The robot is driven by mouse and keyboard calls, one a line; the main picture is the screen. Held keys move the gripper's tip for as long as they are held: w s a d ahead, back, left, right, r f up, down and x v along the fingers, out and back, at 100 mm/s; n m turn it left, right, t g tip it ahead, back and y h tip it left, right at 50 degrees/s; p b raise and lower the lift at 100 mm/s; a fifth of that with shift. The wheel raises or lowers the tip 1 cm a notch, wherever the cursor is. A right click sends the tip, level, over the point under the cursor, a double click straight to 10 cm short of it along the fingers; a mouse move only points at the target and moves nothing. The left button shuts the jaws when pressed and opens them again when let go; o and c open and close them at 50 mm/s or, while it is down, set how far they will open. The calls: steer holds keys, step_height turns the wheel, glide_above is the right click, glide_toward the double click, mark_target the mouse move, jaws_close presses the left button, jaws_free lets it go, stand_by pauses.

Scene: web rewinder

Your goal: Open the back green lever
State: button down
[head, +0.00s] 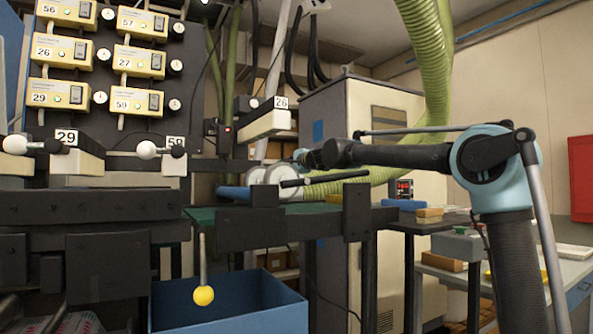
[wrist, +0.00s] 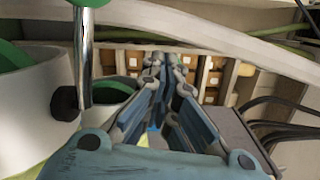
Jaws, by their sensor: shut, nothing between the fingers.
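A green knob (wrist: 90,2) on a shiny metal rod (wrist: 86,55) shows at the upper left of the wrist view, cut off by the top edge. The rod stands upright, to the left of my gripper and apart from its fingers. My gripper (wrist: 165,60) is shut and empty, its fingertips together near the middle of that view. In the head view my arm reaches in from the right; its wrist end shows near the white rolls, and the fingers cannot be made out. I cannot pick out a green lever in the head view.
White rolls (wrist: 28,110) with green cores stand close on the left in the wrist view. In the head view, a yellow-knobbed lever (head: 203,295) hangs above a blue bin (head: 262,322). A dark bar (head: 325,179) and a green hose (head: 425,60) are near my arm.

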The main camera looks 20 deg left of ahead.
steer(key=shift+w+d, duration=0.1)
stand_by(0.5)
steer(key=f+v, duration=0.1)
steer(key=v, duration=1.1)
steer(key=shift+r, duration=0.35)
steer(key=shift+w, duration=0.15)
steer(key=shift+d+r, duration=0.1)
step_height(320, 180, up, 5)
steer(key=s+d, duration=0.2)
steer(key=d, duration=0.1)
steer(key=shift+s, duration=0.35)
